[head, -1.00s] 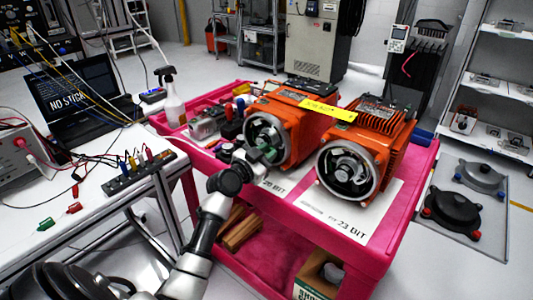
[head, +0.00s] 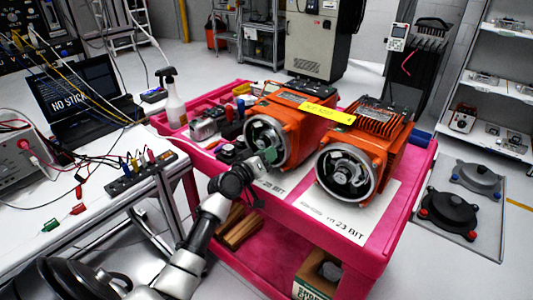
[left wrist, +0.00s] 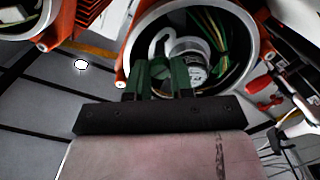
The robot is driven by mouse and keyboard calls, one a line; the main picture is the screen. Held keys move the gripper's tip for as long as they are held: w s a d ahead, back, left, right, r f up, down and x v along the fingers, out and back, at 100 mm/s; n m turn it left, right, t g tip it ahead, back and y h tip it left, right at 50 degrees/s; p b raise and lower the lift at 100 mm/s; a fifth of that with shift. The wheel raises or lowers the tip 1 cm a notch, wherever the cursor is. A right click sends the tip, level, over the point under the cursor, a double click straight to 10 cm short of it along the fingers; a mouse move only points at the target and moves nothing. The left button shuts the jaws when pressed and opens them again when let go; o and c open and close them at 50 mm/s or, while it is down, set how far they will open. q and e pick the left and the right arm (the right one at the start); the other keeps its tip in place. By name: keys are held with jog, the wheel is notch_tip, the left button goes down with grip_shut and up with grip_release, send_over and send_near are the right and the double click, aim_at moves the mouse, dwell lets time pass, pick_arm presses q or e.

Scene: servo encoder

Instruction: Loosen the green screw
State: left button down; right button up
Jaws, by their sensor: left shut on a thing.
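My left gripper (head: 268,156) is at the front opening of the left orange servo motor (head: 291,121). Its green fingers also show in the left wrist view (left wrist: 160,80), reaching toward the open round housing. A silver cylinder (left wrist: 189,60) and green and yellow wires (left wrist: 210,32) sit inside that housing. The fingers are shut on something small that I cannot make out. I cannot tell a green screw apart from the green fingers. My right gripper is not in view.
A second orange motor (head: 382,134) stands close to the right on the pink cart (head: 400,215). A spray bottle (head: 174,102) and small tools are at the cart's left. A white bench (head: 85,187) with cables stands left.

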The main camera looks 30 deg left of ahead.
pick_arm(q)
jog(key=shift+n, duration=0.9)
jog(key=c, duration=1)
grip_release()
jog(key=shift+o, duration=0.2)
jog(key=s, duration=1)
jog(key=shift+s+a+b, duration=0.35)
jog(key=shift+a, duration=0.1)
